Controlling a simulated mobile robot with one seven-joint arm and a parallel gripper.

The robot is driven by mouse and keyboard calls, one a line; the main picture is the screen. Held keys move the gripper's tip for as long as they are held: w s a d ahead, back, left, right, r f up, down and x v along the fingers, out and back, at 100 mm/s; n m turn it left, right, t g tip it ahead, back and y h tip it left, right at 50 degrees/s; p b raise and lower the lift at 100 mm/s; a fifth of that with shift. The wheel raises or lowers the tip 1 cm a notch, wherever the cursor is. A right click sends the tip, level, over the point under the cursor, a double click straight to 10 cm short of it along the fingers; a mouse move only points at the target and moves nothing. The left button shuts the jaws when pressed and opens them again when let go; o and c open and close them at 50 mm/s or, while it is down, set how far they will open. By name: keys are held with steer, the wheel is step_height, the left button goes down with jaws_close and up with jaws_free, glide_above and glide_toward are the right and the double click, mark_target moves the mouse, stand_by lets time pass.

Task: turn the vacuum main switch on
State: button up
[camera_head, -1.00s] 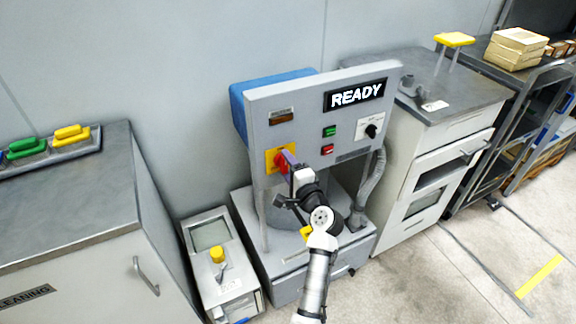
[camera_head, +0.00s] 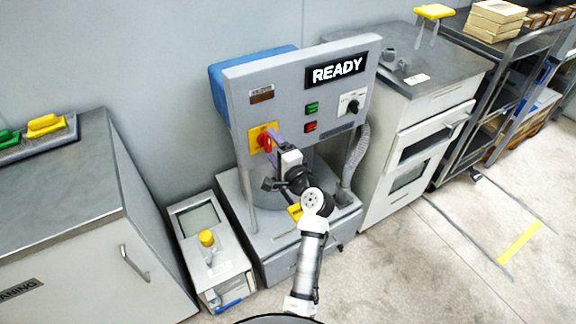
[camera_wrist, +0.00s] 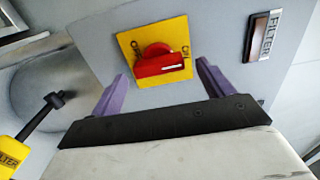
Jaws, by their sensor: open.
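The main switch is a red rotary handle (camera_head: 264,142) on a yellow plate (camera_head: 257,131), low on the left of the grey machine panel. In the wrist view the red handle (camera_wrist: 160,66) lies across the yellow plate (camera_wrist: 178,28), with a white mark near its right end. The lettering beside it seems to read OFF at the left and ON at the right. My gripper (camera_wrist: 160,70) is open, its purple fingers spread to either side of the handle in the picture. It seems to stand just off the panel, holding nothing. In the head view, my gripper (camera_head: 274,142) partly covers the plate.
The panel bears a READY display (camera_head: 336,70), a green button (camera_head: 312,107), a red button (camera_head: 310,127) and a black knob (camera_head: 352,106). A grey hose (camera_head: 357,155) hangs at its right. A small box with a yellow knob (camera_head: 207,238) stands at lower left.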

steer(key=b+v, duration=0.3)
steer(key=v, duration=0.9)
stand_by(0.3)
